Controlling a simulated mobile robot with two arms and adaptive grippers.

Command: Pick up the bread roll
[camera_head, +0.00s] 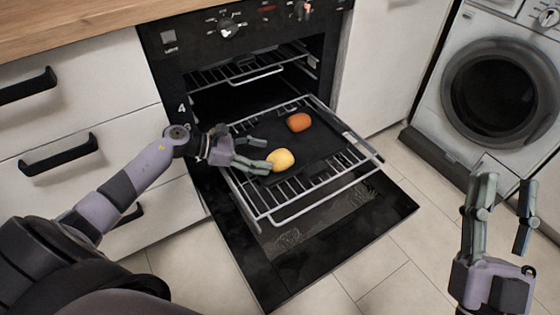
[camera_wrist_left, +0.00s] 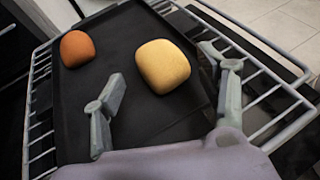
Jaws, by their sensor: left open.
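A pale yellow, rounded roll (camera_head: 281,160) lies on the dark baking tray (camera_head: 262,133); it also shows in the left wrist view (camera_wrist_left: 163,66). An orange-brown rounded piece (camera_head: 299,122) lies farther back on the tray, and in the left wrist view (camera_wrist_left: 77,48) it is at the left. I cannot tell for certain which one is the bread roll. My left gripper (camera_head: 264,155) is open, its fingers pointing at the yellow roll. In the left wrist view (camera_wrist_left: 165,75) the roll appears between or just beyond the fingertips. My right gripper (camera_head: 507,185) is open and empty, off to the right.
The tray sits on a pulled-out wire rack (camera_head: 330,185) above the lowered oven door (camera_head: 380,215). The oven cavity is behind it. White drawers (camera_head: 70,110) with black handles stand at left, a washing machine (camera_head: 490,90) at right. Tiled floor is clear between.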

